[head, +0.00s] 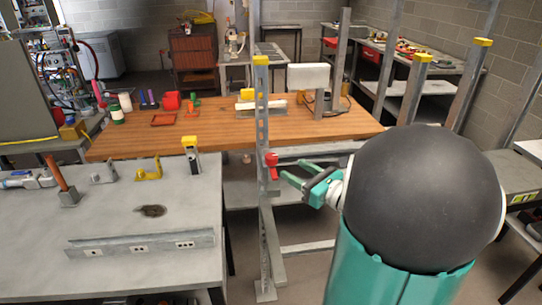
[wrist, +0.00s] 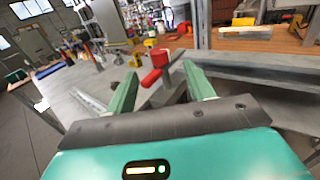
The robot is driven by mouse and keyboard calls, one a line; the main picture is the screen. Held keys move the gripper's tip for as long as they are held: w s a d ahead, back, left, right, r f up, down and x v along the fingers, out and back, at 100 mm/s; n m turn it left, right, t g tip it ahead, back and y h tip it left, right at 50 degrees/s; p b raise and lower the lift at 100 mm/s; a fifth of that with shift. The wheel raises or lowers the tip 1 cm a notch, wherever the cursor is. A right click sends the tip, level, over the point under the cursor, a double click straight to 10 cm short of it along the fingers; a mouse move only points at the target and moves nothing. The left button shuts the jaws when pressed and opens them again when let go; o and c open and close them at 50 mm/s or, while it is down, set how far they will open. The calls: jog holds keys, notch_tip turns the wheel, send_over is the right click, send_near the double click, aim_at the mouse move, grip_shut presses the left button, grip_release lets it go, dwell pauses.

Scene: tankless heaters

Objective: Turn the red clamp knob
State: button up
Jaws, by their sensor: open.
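The red clamp knob (head: 271,159) sits on an upright perforated metal post (head: 262,120) with a yellow cap. My gripper (head: 280,169) is open, with its green fingers pointing left at the knob from the right. In the wrist view the red knob (wrist: 160,57) shows ahead, with a red handle part slanting down toward the space between the fingertips of my gripper (wrist: 160,78). The fingers stand either side of that lower red part. I cannot tell whether they touch it. My dark round arm link hides the area to the right in the head view.
A grey workbench (head: 110,215) with brackets and an outlet strip (head: 140,244) stands at the left. A wooden-topped table (head: 340,125) with tools stands behind the post. Other metal posts with yellow caps (head: 423,57) stand at the right.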

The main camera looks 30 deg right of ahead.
aim_at(276, 159)
jog(key=w, duration=0.3)
jog(key=w+a, duration=0.1)
jog(key=w, duration=0.2)
jog(key=w+a, duration=0.1)
jog(key=w, duration=0.3)
jog(key=shift+c, duration=0.4)
jog(key=c, duration=0.9)
